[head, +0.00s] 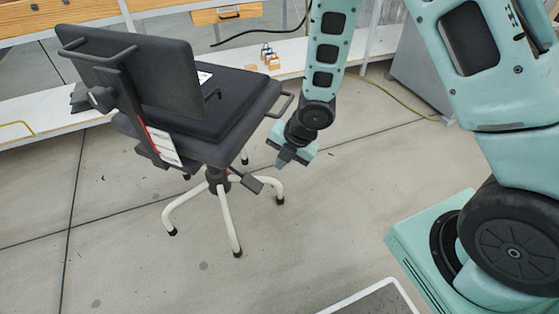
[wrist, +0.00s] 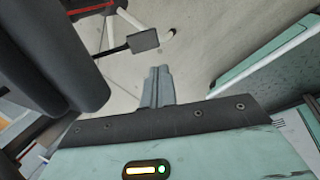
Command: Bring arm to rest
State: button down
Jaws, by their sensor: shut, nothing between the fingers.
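My gripper (head: 285,158) hangs at the end of my teal arm, just right of the black chair's seat and above the concrete floor. In the wrist view its two grey fingers (wrist: 157,84) lie together, shut, with nothing between them. The arm comes down from the top of the head view, bent at a dark wrist joint. The gripper looks apart from the chair.
A black office chair (head: 215,115) with pale legs stands left of my gripper. Its dark pedal or lever (wrist: 143,41) shows close by. A white low shelf (head: 230,62) with small blocks (head: 272,60) runs behind. The floor (head: 320,220) in front is clear.

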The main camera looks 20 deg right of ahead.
jog(key=s+a+r+m+h, duration=0.1)
jog(key=s+a+r+m, duration=0.1)
jog(key=r+m, duration=0.25)
jog(key=s+a+r+m+h, duration=0.1)
jog(key=s+a+r+m, duration=0.1)
jog(key=s+r+m, duration=0.3)
jog(key=s+a+r+m+g+p, duration=0.2)
jog(key=s+r+m+g, duration=0.1)
jog(key=s+r+m, duration=1.05)
notch_tip(320, 180, up, 23)
jog(key=s+n+p, duration=0.1)
jog(key=n+p, duration=0.2)
jog(key=p, duration=2.1)
jog(key=shift+s+n, duration=0.3)
jog(key=shift+s, duration=0.05)
